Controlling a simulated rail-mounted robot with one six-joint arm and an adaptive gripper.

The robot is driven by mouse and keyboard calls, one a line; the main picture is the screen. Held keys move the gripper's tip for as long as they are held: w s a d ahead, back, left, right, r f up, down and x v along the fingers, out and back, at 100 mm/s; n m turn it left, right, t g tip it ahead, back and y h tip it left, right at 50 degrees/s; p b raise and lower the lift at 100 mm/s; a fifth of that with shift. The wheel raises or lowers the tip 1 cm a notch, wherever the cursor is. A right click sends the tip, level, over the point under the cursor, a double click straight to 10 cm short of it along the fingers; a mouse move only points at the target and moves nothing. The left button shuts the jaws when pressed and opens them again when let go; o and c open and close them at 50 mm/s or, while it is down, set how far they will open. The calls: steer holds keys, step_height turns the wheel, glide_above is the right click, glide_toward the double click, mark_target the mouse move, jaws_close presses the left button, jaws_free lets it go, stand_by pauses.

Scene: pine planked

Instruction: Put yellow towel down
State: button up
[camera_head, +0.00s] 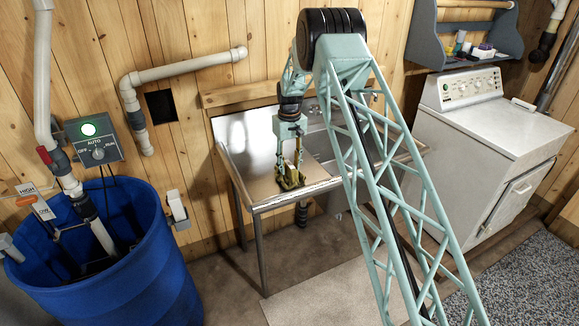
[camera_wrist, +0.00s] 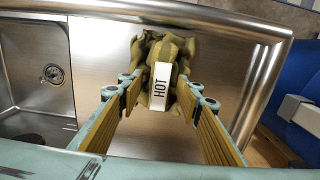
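The yellow towel (camera_wrist: 149,48) is a crumpled olive-yellow bundle. In the head view it shows as a small bunched heap (camera_head: 290,180) at the front part of the steel sink's drainboard. My gripper (camera_wrist: 157,90) has its two fingers on either side of the towel, and the cloth fills the space between the fingertips. In the head view my gripper (camera_head: 290,162) points down with its tips at the towel. A white tag reading HOT (camera_wrist: 161,87) lies against the towel between the fingers. I cannot tell whether the towel's underside touches the metal.
The steel drainboard (camera_head: 240,150) is bare around the towel. The sink basin (camera_wrist: 35,65) with its drain lies on the left in the wrist view. A raised rim edges the drainboard. A blue barrel (camera_head: 150,260) stands to the left and a white washer (camera_head: 490,140) to the right.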

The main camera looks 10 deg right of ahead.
steer(key=shift+r, duration=0.15)
step_height(320, 180, up, 12)
stand_by(1.0)
steer(key=shift+r, duration=0.15)
stand_by(0.7)
